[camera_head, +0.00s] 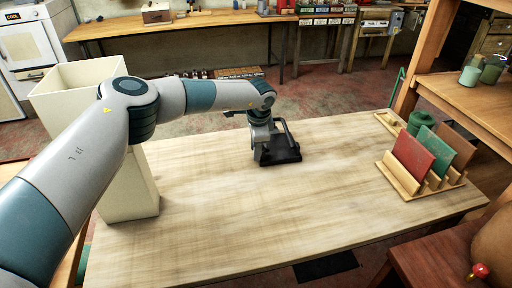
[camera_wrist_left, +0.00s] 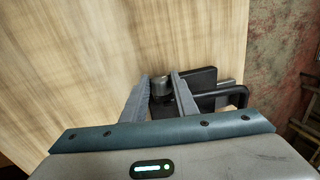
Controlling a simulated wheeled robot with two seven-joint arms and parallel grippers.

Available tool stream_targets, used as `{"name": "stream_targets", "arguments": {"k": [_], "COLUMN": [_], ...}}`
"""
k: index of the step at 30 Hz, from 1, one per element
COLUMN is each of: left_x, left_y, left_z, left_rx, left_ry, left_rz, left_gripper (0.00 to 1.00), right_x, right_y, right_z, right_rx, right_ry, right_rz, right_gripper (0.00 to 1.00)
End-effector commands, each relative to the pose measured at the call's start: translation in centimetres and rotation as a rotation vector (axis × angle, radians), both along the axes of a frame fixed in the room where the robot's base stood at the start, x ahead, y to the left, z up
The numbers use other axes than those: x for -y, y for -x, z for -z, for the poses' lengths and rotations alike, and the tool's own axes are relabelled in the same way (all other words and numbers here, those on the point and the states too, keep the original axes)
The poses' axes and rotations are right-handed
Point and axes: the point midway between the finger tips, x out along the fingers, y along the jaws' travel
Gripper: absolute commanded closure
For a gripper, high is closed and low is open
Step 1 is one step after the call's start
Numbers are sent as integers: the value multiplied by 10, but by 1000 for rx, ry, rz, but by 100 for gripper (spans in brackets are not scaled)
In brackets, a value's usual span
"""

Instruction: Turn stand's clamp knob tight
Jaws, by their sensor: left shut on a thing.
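The stand (camera_head: 286,152) is a small black frame on the far part of the wooden table, and it also shows in the left wrist view (camera_wrist_left: 205,77). Its clamp knob (camera_wrist_left: 160,84) is a short grey cylinder at the stand's left side in the wrist view. My left gripper (camera_head: 263,155) reaches down beside the stand. In the wrist view its fingers (camera_wrist_left: 161,79) are on either side of the knob and shut on it. The knob is hidden by my gripper in the head view. My right gripper is not in view.
A tall cream bin (camera_head: 130,200) stands at the left. The table's middle and front (camera_head: 250,225) are clear.

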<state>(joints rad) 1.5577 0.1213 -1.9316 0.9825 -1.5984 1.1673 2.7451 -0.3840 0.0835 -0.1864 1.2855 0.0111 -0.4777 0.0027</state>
Motion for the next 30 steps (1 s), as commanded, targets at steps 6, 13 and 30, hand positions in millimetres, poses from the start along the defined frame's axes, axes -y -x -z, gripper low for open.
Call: {"name": "stream_targets", "arguments": {"k": [6,13,30], "left_x": [1,1,3], "left_y": [0,0,6], "left_z": [0,0,-26], "left_rx": [1,1,1], "left_ry": [2,2,3], "left_rz": [-1,0,2], "left_gripper": [96,55,55], "right_x": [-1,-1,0], "right_y": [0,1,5], "right_z": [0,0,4], "right_rx": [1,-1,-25], "right_ry": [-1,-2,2], "right_rz": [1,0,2], "right_gripper": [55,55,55]}}
